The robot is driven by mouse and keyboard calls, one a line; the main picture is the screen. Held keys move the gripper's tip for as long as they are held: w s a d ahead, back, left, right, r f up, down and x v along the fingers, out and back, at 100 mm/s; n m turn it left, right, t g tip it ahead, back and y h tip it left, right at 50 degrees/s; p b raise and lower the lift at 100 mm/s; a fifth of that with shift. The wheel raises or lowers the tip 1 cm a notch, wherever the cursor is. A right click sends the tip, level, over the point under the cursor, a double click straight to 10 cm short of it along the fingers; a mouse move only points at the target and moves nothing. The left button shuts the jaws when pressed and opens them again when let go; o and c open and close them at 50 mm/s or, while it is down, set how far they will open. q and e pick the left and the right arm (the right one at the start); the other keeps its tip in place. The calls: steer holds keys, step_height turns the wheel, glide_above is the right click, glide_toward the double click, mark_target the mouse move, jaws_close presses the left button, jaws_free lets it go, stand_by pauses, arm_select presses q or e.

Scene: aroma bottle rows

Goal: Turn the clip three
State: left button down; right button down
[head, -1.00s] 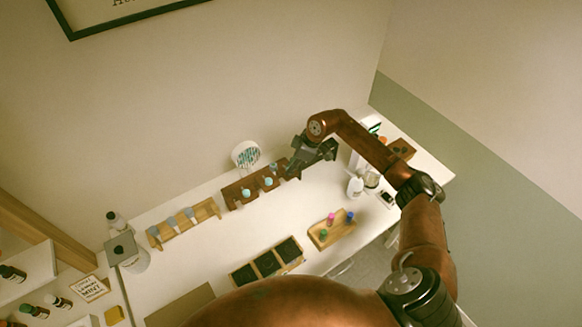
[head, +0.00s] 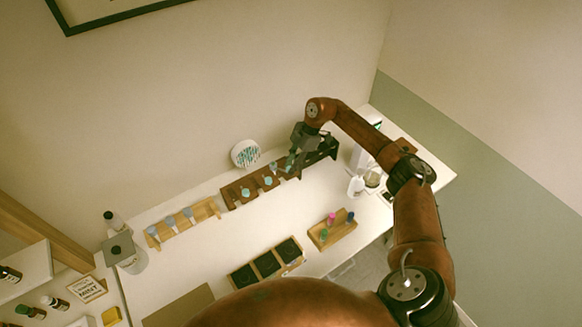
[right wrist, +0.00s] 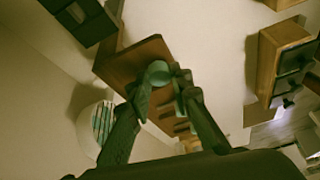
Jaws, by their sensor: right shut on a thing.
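A dark brown wooden rack (head: 230,196) stands against the back wall and carries several clips with pale teal round heads, among them a left one (head: 245,192) and a middle one (head: 268,181). My right gripper (head: 287,168) reaches down at the rack from the right, beside a further clip (head: 274,168). In the right wrist view, my right gripper (right wrist: 162,92) is shut on a teal-headed clip (right wrist: 158,72), with one finger on each side of it. The rack's wood (right wrist: 140,58) shows behind it. The clip's lower part is hard to make out. My left gripper is out of view.
A light wooden rack (head: 207,209) with several grey pieces stands to the left. A round patterned disc (head: 245,153) is behind the rack. A tray with coloured pegs (head: 338,236) and a dark three-part box (head: 242,277) lie in front. White tabletop (head: 225,245) between is clear.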

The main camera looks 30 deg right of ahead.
steer(key=n+b, duration=0.1)
steer(key=n, duration=0.1)
steer(key=n+g, duration=0.1)
steer(key=n+g+b, duration=0.1)
steer(key=n, duration=0.1)
steer(key=shift+w+n+h+b, duration=0.25)
steer(key=shift+n+h+b, duration=0.05)
steer(key=shift+b, duration=0.05)
steer(key=n+b, duration=0.1)
steer(key=n, duration=0.1)
steer(key=n+g+h+b, duration=0.1)
steer(key=n+b, duration=0.1)
steer(key=n, duration=0.1)
steer(key=shift+w+a+g, duration=0.1)
steer(key=shift+g, duration=0.2)
steer(key=shift+n, duration=0.4)
steer(key=c, duration=1.7)
jaws_free()
steer(key=shift+c, duration=0.2)
steer(key=shift+r, duration=0.1)
steer(key=v, duration=1.1)
steer(key=shift+w+r, duration=0.2)
steer(key=shift+r, duration=0.15)
